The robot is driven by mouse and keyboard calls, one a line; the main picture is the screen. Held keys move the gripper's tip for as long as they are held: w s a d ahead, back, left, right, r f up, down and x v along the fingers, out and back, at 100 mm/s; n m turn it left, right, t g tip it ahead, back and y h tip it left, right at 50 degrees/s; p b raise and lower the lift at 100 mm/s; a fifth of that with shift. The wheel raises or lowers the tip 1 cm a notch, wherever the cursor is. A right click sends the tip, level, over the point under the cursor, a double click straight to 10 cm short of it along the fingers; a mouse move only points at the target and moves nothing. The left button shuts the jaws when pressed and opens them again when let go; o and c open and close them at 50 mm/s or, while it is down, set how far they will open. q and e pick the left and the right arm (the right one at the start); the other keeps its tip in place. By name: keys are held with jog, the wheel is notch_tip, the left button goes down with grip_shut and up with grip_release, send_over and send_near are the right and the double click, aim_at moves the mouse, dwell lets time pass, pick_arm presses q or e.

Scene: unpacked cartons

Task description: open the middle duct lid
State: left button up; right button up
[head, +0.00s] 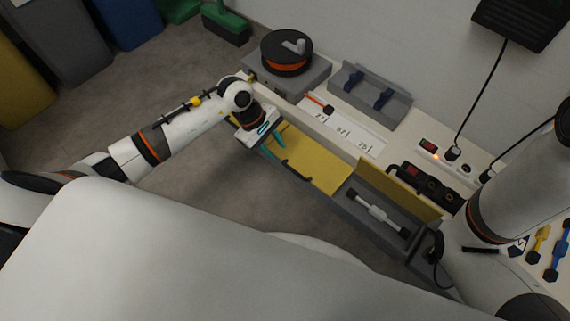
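A grey duct runs along the front of the bench, with yellow lids. The middle duct lid (320,161) lies flat and closed, with a dark handle (297,174) along its front edge. The lid to its right (402,190) stands upright, and its open compartment (351,210) holds a grey-white bar with dark ends (377,212). My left gripper (272,147) is over the left end of the middle lid, left of the handle. Its teal fingers look apart, with nothing seen between them. Whether they touch the lid is unclear. My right arm enters at the right, but its gripper does not show.
On the bench stand a dark reel with an orange band (287,53), a grey holder with blue parts (370,94), and a black socket unit (425,185). Cables hang at the right. Bins (62,45) and a green broom (226,24) stand behind. Floor beside the duct is clear.

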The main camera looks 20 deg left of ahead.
aim_at(288, 166)
pick_arm(q)
jog(key=b+x, duration=0.3)
jog(key=x, duration=0.4)
jog(key=shift+f+b, duration=0.1)
jog(key=shift+b, duration=0.3)
grip_shut()
